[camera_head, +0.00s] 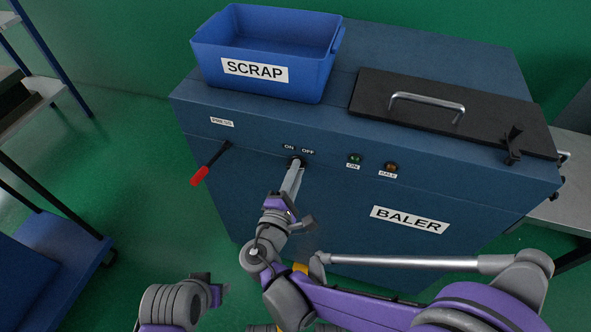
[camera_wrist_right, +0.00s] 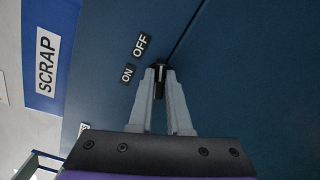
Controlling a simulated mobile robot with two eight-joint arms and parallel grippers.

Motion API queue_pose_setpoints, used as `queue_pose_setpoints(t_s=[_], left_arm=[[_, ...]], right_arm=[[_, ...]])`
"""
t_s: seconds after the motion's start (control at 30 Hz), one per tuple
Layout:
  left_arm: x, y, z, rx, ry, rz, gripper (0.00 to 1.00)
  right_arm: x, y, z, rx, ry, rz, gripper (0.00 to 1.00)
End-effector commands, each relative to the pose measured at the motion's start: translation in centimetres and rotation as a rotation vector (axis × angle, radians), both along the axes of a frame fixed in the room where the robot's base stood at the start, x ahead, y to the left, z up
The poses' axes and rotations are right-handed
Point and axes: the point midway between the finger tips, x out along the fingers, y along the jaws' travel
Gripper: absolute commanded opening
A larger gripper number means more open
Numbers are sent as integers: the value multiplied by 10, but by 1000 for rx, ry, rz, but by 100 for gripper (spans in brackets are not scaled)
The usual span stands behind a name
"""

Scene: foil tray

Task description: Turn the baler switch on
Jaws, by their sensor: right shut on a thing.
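The baler (camera_head: 330,190) is a dark blue cabinet in the head view. Its small black switch (camera_head: 297,161) sits on the front face, just below the ON and OFF labels. My right gripper (camera_head: 295,172) is shut on the switch, with its grey fingers reaching up to the panel. The right wrist view shows the black switch (camera_wrist_right: 160,88) between the fingertips (camera_wrist_right: 161,78). The fingers hide much of it, and I cannot tell which label it points to. My left gripper (camera_head: 208,288) is low at the left, away from the baler, its fingers unclear.
A red-handled lever (camera_head: 208,166) sticks out left of the switch, below the PRESS label. A green lamp (camera_head: 355,159) and an amber lamp (camera_head: 391,168) are to the right. A blue SCRAP bin (camera_head: 255,78) and a black lid (camera_head: 450,110) are on top. Shelving stands left.

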Motion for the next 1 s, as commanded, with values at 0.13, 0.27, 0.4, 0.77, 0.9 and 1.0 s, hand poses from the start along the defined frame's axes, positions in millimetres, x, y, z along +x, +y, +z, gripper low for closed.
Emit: queue_pose_setpoints(t_s=[0.13,0.27,0.4,0.77,0.9,1.0], left_arm=[[-1,0,4,0,-1,0,52],[-1,0,6,0,-2,0,52],[-1,0,7,0,-2,0,52],[-1,0,9,0,-3,0,52],[-1,0,9,0,-3,0,52],[-1,0,9,0,-3,0,52]], right_arm=[[0,0,0,121,-39,1,0],[0,0,-1,212,-69,1,0],[0,0,-2,291,-94,1,0],[0,0,-3,394,-127,1,0],[0,0,-3,402,-129,1,0],[0,0,-3,403,-130,1,0]])
